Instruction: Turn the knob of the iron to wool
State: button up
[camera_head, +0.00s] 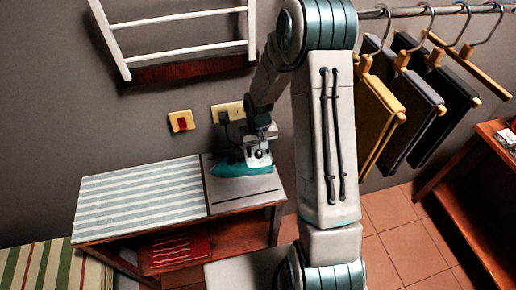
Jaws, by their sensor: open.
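A teal iron (232,168) rests on the dark right end of the ironing table (222,197), against the wall side. My gripper (259,160) is right at the iron's upper right part, over its grey and white body. The gripper and the iron overlap here, so I cannot tell whether they touch. The iron's knob and its markings are too small and partly covered to make out.
The table's striped top (140,200) is bare. A wall socket (228,112) with a black plug and a red switch (181,121) are behind. Trousers on hangers (378,105) hang at right. A white rack (185,52) is above. A red cloth (177,248) lies below.

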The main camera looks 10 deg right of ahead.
jog(key=c, duration=1)
jog(key=shift+f+m+b, duration=0.1)
jog(key=shift+m+b, duration=0.2)
jog(key=shift+b, duration=0.15)
jog(key=shift+m+b, duration=0.6)
jog(key=shift+b, duration=0.1)
jog(key=m+b, duration=0.2)
jog(key=shift+f+m, duration=0.1)
jog(key=shift+m, duration=0.2)
jog(key=m+b, duration=0.2)
jog(key=m, duration=0.1)
jog(key=shift+m, duration=0.3)
jog(key=shift+r+m+b, duration=0.25)
jog(key=shift+m+b, duration=0.3)
jog(key=shift+m, duration=1.25)
